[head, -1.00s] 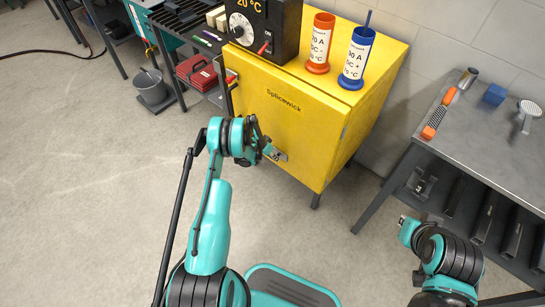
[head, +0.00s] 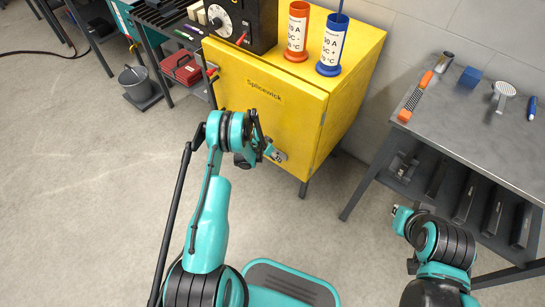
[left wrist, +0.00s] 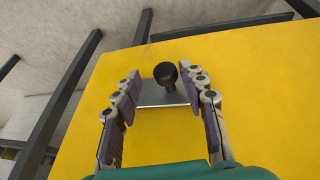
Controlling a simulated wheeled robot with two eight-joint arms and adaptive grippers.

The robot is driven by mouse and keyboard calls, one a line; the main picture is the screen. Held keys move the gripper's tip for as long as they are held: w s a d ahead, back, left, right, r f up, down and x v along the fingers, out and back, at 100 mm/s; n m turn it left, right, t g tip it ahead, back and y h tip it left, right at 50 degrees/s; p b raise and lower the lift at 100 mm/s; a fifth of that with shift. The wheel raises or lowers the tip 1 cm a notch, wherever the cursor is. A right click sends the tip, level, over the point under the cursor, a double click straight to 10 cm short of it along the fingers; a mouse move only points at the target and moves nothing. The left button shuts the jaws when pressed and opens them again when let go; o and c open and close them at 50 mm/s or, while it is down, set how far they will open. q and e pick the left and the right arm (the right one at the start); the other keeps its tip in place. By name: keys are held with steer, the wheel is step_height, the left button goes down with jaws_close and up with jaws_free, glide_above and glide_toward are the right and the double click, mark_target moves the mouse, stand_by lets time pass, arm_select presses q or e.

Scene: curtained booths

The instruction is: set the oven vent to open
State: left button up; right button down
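The yellow oven (head: 300,112), marked "Splicewick", stands ahead of my left arm. In the left wrist view, a metal vent plate (left wrist: 155,97) with a dark round knob (left wrist: 165,74) sits on its yellow face. In the head view, my left gripper (head: 273,150) is at the lower part of the oven's front and hides much of the vent. In the wrist view, my left gripper (left wrist: 164,84) is open, with one finger on each side of the knob and gaps between. My right gripper (head: 401,217) is by the grey table, its fingers too small to judge.
A black control box (head: 242,22), a red holder (head: 297,32) and a blue holder (head: 332,45) stand on the oven. A grey table (head: 470,130) with tools is at the right. Open floor (head: 90,210) lies at the left.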

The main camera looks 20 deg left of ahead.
arm_select(q)
steer(key=shift+a, duration=0.15)
steer(key=v, duration=1.2)
